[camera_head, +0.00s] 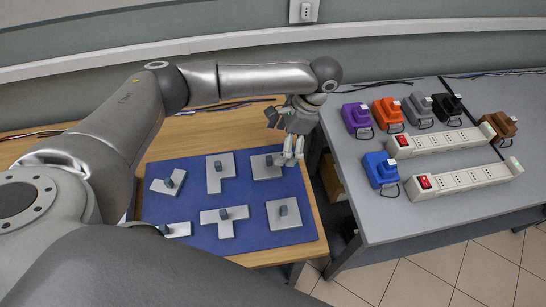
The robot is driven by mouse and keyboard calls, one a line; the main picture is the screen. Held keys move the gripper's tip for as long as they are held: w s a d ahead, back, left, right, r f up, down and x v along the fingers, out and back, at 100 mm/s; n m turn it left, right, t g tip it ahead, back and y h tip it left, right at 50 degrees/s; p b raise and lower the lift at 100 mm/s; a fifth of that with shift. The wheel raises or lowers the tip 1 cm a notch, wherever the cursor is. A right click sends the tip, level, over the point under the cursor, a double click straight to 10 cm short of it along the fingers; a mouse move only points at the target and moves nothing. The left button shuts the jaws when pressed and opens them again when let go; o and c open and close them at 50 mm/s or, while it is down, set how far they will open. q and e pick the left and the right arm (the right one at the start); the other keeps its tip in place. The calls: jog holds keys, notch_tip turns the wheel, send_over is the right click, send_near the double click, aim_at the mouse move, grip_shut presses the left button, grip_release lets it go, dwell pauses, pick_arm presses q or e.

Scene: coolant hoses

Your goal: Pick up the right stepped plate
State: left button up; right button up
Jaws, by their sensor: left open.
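Several light grey plates, each with a small dark grip block, lie on a blue mat (245,190). The back right plate (262,172) is partly hidden by my left gripper, so I cannot make out its full outline. The back middle plate (220,184) is notched. The front middle plate (226,228) is roughly T-shaped, and the front right plate (294,222) looks square. My left gripper (292,160) is open, pointing down beside the right side of the back right plate; I cannot tell whether it touches. My right gripper is not in view.
A grey table (400,225) on the right holds purple (356,117), orange (388,111), grey, black, brown and blue (380,170) plug adapters and two white power strips (464,181). A gap separates it from the wooden table (185,135). A wall stands behind.

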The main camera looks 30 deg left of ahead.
aim_at(271, 158)
pick_arm(q)
jog(key=shift+x, duration=1.05)
jog(key=shift+s+a+f+p, duration=0.15)
jog(key=shift+a+f+p, duration=0.15)
jog(key=shift+f, duration=0.35)
jog(key=p+x, duration=0.1)
jog(key=x, duration=0.3)
jog(key=shift+d+f, duration=0.1)
jog(key=shift+f, duration=0.05)
jog(key=shift+c, duration=0.3)
jog(key=c, duration=1.2)
